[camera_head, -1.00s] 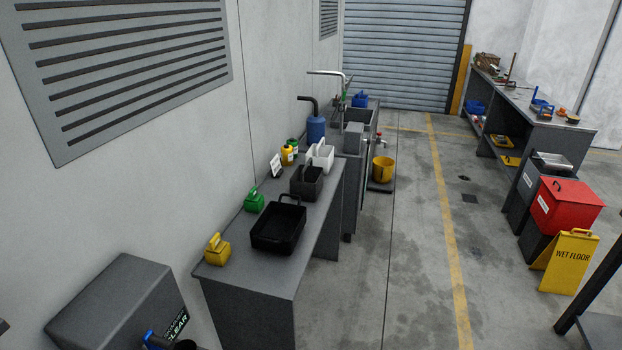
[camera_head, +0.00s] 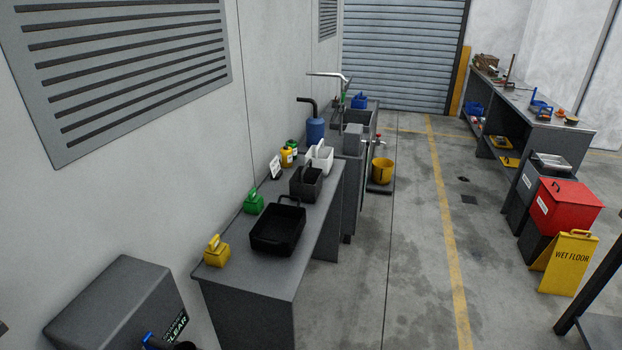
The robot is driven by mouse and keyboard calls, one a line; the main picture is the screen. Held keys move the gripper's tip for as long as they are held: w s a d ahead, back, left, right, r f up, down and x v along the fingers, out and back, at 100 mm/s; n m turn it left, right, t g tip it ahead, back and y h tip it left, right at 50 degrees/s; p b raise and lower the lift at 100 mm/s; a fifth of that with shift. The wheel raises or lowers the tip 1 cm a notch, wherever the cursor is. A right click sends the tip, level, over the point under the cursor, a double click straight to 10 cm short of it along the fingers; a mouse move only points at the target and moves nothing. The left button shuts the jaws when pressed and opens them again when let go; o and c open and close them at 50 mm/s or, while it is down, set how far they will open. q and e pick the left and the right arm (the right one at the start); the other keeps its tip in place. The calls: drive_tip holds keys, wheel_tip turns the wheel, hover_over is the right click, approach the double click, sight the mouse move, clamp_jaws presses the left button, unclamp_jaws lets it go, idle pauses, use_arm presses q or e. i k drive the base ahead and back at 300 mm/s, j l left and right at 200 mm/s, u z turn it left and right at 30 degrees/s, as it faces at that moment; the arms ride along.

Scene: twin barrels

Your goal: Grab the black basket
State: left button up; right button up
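A black basket (camera_head: 277,230), an open rectangular tub with a raised handle at its far side, sits on the grey workbench (camera_head: 262,276) along the left wall. A second dark container (camera_head: 306,185), a grey caddy with a centre handle, stands just behind it on the same bench. Neither of my grippers shows in the head view, so nothing of mine is seen touching the basket.
Near the basket stand a yellow caddy (camera_head: 216,251), a green caddy (camera_head: 253,202) and a white caddy (camera_head: 319,157). A grey bin (camera_head: 115,305) is at lower left. The floor (camera_head: 385,290) right of the bench is clear; a wet-floor sign (camera_head: 567,262) stands at right.

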sight(306, 180)
drive_tip(key=i+l+u, duration=0.1)
drive_tip(key=u, duration=1.1)
drive_tip(key=i+l+u, duration=0.1)
drive_tip(key=l+u, duration=0.15)
drive_tip(key=i+l+u, duration=0.1)
drive_tip(key=l+u, duration=0.15)
drive_tip(key=l, duration=0.2)
drive_tip(key=l+u, duration=0.6)
drive_tip(key=l, duration=2.55)
drive_tip(key=i+u, duration=0.05)
